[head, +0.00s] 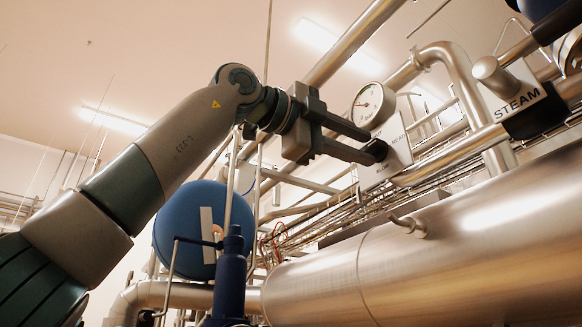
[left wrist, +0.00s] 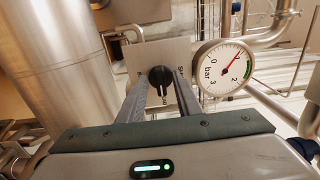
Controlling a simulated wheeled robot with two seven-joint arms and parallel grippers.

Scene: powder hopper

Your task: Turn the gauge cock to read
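The gauge cock is a black knob (head: 379,149) on a pale metal plate (head: 398,152) with small lettering that I cannot fully read. In the left wrist view the knob (left wrist: 160,78) stands out from the plate (left wrist: 150,52), with its bar pointing down the picture. A round white pressure gauge (head: 372,106) sits beside the plate; in the left wrist view the gauge (left wrist: 224,68) shows a red needle and a green arc. My left gripper (head: 368,147) is at the knob, one finger on each side. In the left wrist view its fingers (left wrist: 159,92) look apart with gaps beside the knob. My right gripper is out of view.
A large steel vessel (head: 460,250) fills the lower right. A blue tank (head: 190,228) and a dark blue post (head: 231,275) stand below my left arm. Pipes, one with a STEAM label (head: 520,101), run close around the gauge plate.

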